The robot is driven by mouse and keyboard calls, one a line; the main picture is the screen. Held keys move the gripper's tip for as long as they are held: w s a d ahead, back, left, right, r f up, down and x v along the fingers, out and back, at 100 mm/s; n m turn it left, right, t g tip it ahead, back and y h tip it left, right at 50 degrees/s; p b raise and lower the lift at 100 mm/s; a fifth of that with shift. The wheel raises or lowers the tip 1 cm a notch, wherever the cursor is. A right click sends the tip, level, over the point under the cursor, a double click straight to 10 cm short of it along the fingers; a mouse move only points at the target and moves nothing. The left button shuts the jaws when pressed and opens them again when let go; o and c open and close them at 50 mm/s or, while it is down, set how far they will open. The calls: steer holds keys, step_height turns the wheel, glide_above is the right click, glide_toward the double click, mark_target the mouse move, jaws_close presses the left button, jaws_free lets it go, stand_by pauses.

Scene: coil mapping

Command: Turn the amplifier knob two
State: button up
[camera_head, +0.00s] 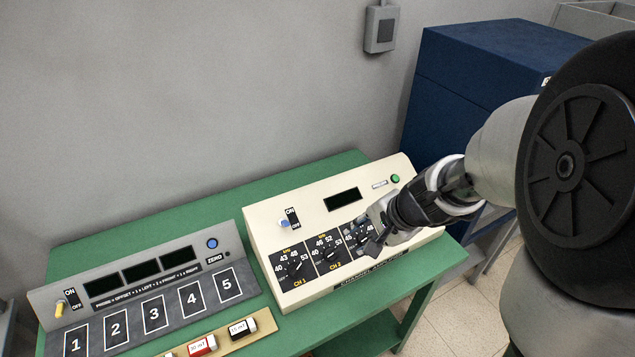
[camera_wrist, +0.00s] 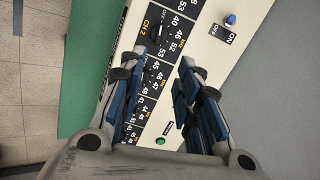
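The cream channel amplifier (camera_head: 270,215) sits on the green table. Its front has black dial panels with knobs. The CH 1 knob (camera_head: 293,266) and the second knob (camera_head: 327,254), on the panel marked CH 2, show in the head view. My gripper (camera_head: 373,242) is over the panel to the right of CH 2 and partly covers it. In the wrist view, my gripper (camera_wrist: 170,62) has its two fingers apart with the dial panels between and beyond them. The CH 2 panel (camera_wrist: 172,28) lies just past the fingertips. I cannot tell if a finger touches a knob.
The amplifier has a blue-tipped switch (camera_head: 284,223), a dark display (camera_head: 343,200) and a green button (camera_head: 395,179). A grey numbered console (camera_head: 150,290) stands left of it. A tan strip (camera_head: 225,338) with labelled blocks lies in front. A blue cabinet (camera_head: 455,90) stands behind right.

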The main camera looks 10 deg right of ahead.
mark_target(334, 253)
steer(key=b+x, duration=0.2)
steer(key=x, duration=0.3)
steer(key=b+x, duration=0.2)
steer(key=x, duration=0.3)
steer(key=b+x, duration=0.2)
steer(key=x, duration=0.3)
steer(key=shift+s+f, duration=0.2)
steer(key=shift+s, duration=0.05)
steer(key=shift+b+x, duration=0.35)
steer(key=shift+x, duration=0.4)
steer(key=shift+w+r, duration=0.1)
jaws_close()
